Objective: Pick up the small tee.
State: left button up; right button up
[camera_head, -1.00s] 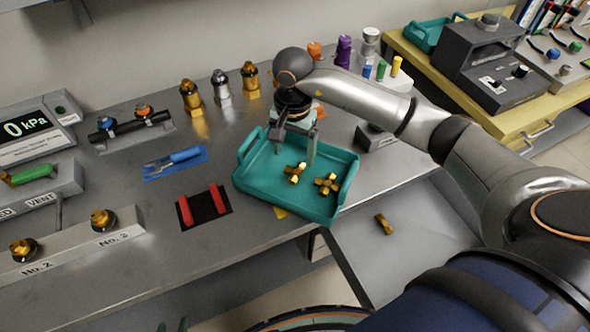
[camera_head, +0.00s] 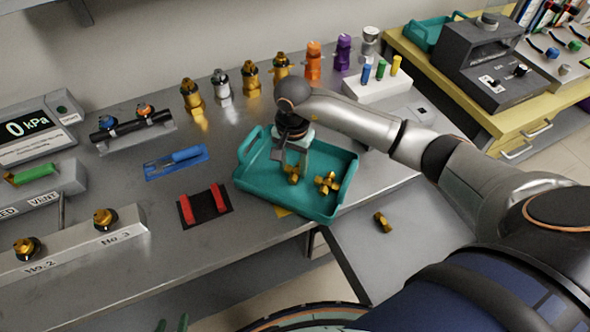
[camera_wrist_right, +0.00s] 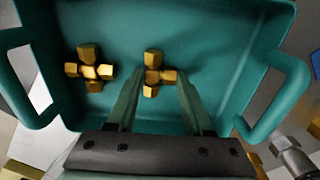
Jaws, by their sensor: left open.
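A small brass tee (camera_head: 292,174) lies in the teal tray (camera_head: 250,184); it also shows in the right wrist view (camera_wrist_right: 156,74). A brass cross-shaped fitting (camera_head: 327,183) lies beside it in the tray, clear of my right gripper. My right gripper (camera_head: 291,163) points down into the tray over the tee. In the wrist view its two fingers (camera_wrist_right: 160,76) are apart, with the tee between their tips; I cannot tell whether they touch it. Only the green fingertips of my left gripper (camera_head: 171,325) show at the bottom edge, apart and empty.
The tray has raised walls and end handles. Several upright fittings (camera_head: 222,88) stand behind. Another brass piece (camera_head: 382,222) lies on the lower grey surface.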

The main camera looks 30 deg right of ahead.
grip_shut()
jog(key=shift+r, duration=0.1)
dwell(0.3)
